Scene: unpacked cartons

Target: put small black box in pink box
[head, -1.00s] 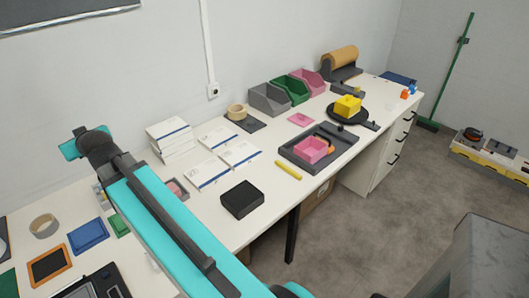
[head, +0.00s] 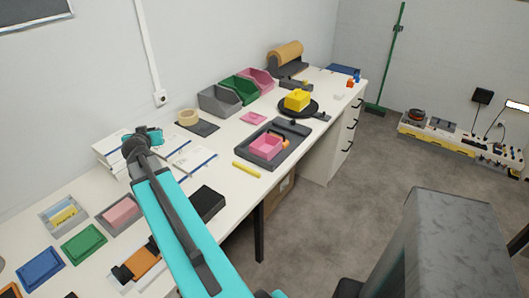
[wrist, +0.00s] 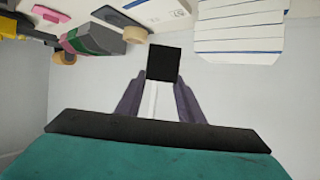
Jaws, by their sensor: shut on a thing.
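The small black box (wrist: 163,63) is held between the two dark fingers of my gripper (wrist: 160,85) in the wrist view, clear of the desk with a pale wall behind it. In the head view my turquoise arm reaches over the left part of the desk; the fingers and the held box cannot be made out there. An open pink box (head: 266,149) sits in a dark grey tray (head: 285,158) near the desk's front edge, to the right of my arm. A small orange thing shows at its right side.
A larger black box (head: 207,203) is partly behind my arm. A yellow stick (head: 246,169) lies left of the tray. Grey, green and pink bins (head: 257,78) line the wall. A yellow block (head: 298,100) sits on a black disc.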

